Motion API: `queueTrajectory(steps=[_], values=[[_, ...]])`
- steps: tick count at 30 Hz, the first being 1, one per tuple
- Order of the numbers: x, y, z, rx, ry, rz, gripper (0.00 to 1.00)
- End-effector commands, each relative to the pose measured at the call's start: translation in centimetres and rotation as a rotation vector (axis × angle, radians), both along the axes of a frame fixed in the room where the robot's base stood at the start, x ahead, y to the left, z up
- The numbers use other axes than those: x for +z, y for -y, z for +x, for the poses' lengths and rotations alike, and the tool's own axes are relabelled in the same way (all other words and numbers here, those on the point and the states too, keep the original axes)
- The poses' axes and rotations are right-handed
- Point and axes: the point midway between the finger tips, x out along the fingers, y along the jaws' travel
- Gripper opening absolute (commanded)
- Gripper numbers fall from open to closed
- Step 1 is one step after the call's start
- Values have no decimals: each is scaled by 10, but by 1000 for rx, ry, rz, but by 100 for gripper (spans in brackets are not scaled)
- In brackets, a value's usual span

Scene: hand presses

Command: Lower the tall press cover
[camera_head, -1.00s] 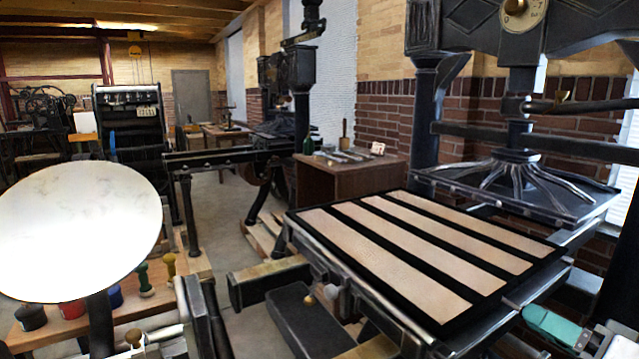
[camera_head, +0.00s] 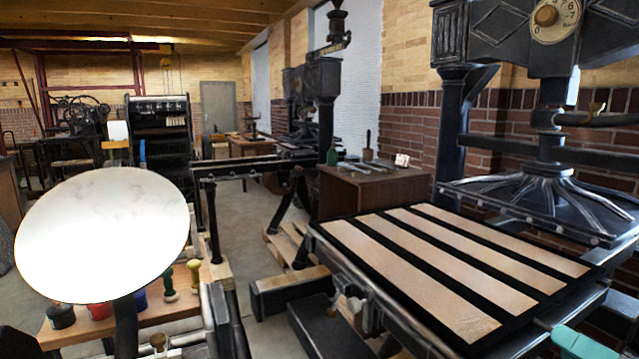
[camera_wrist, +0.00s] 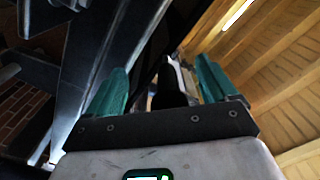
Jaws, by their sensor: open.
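The tall press stands at the right in the head view. Its cover, a black frame with beige strips (camera_head: 440,262), appears to lie low over the press bed, in front of the dark ribbed platen (camera_head: 548,200). I cannot tell whether it rests fully flat. Part of my teal gripper (camera_head: 580,343) shows at the bottom right edge, near the bed's front right corner. In the wrist view my gripper (camera_wrist: 162,66) is open, with its two teal fingers apart. Something dark shows between the fingers; I cannot tell what it is or whether it is touched.
A white round disc (camera_head: 102,235) stands at the left above a wooden table with ink pots. A brown cabinet (camera_head: 372,190) with small tools stands behind the bed. Another press (camera_head: 310,95) is farther back. Some floor shows in the middle aisle.

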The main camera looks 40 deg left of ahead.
Motion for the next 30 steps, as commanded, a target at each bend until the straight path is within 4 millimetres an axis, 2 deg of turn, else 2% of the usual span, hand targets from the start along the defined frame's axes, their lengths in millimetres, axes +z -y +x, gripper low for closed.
queueTrajectory(steps=[1,4,13,30], values=[[0,0,0,-1,1,0,91],[1,0,0,0,1,1,100],[1,4,-1,-1,1,1,100],[1,42,-15,-1,1,1,100]])
